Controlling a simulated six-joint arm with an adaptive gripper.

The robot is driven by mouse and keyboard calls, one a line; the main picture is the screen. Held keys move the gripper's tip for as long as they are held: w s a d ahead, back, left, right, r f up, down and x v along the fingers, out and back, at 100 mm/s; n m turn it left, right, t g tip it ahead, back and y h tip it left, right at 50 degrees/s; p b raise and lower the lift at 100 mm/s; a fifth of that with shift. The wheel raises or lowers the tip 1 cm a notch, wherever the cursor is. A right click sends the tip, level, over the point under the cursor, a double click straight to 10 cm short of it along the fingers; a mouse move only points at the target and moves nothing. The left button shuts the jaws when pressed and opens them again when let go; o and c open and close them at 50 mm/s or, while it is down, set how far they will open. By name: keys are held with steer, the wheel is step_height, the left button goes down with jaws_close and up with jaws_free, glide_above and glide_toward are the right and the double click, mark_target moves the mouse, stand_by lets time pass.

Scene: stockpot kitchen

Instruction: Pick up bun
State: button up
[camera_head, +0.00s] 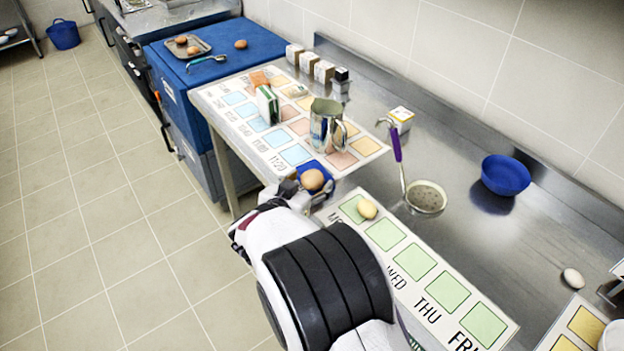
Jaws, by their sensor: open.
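A round brown bun-like item (312,180) sits by a blue square piece (322,167) at the near edge of the steel counter. My gripper (303,193) is open, right at this brown item on its near side. My white and black arm hides much of the gripper, so I cannot tell whether the fingers touch the item or reach around it. A pale yellow rounded item (367,208) lies on the day chart (396,262), on its first green square. I cannot tell whether it is a bun or an egg.
A metal pitcher (325,125) stands just behind the brown item. A purple-handled strainer (426,197) and a blue bowl (506,175) are to the right. Small boxes (308,63) line the back. A tray (187,47) with brown rounded items rests on a blue chest.

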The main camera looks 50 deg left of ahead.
mark_target(309, 182)
steer(key=shift+c, duration=0.3)
steer(key=c, duration=1.2)
steer(key=shift+r, duration=5.05)
